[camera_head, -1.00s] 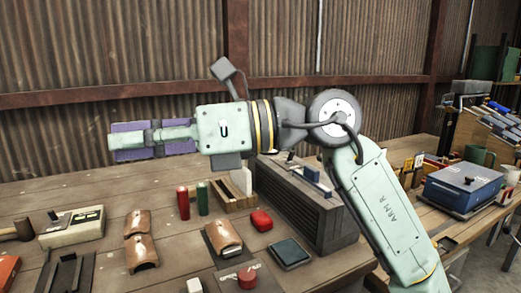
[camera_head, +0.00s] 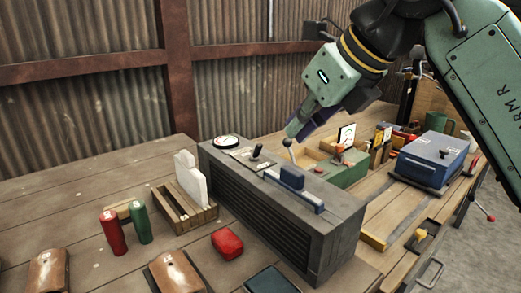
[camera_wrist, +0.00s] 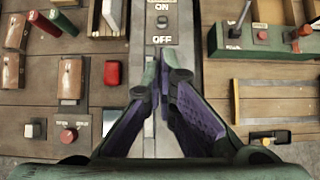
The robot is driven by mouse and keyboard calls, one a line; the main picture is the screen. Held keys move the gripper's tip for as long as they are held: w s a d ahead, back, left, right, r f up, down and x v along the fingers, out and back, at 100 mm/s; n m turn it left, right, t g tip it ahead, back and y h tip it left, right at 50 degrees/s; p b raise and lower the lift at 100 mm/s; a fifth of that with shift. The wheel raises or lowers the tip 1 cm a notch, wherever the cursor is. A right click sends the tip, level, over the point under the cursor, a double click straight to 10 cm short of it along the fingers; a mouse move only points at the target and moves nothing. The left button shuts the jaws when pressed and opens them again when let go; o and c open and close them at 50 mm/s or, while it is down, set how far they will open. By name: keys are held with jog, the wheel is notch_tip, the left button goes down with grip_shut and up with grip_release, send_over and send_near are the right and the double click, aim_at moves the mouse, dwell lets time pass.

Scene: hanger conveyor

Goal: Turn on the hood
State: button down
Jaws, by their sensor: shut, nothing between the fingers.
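A long dark grey box with a slatted side (camera_head: 265,215), which looks like the hood unit, stands on the bench. On its top are a small black toggle (camera_head: 256,151) and a blue block-shaped handle (camera_head: 291,178). In the wrist view the toggle (camera_wrist: 162,21) lies between an ON label above and an OFF label below; which way it is set I cannot tell. In the wrist view my gripper (camera_wrist: 160,62) points toward the OFF label and covers much of the box top.
A green box with levers (camera_head: 345,168) stands close behind the hood unit on the right. A blue box (camera_head: 431,158) is farther right. A wooden holder with white plates (camera_head: 186,205), red and green cylinders (camera_head: 113,232) and a red block (camera_head: 227,243) lie left and in front.

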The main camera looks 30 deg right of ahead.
aim_at(258, 150)
jog(key=p+x, duration=0.1)
jog(key=x, duration=0.9)
jog(key=shift+a, duration=0.1)
jog(key=shift+w+r+g+p, duration=0.2)
jog(key=shift+r+g+p, duration=0.2)
jog(key=shift+g+p, duration=0.4)
dwell(0.4)
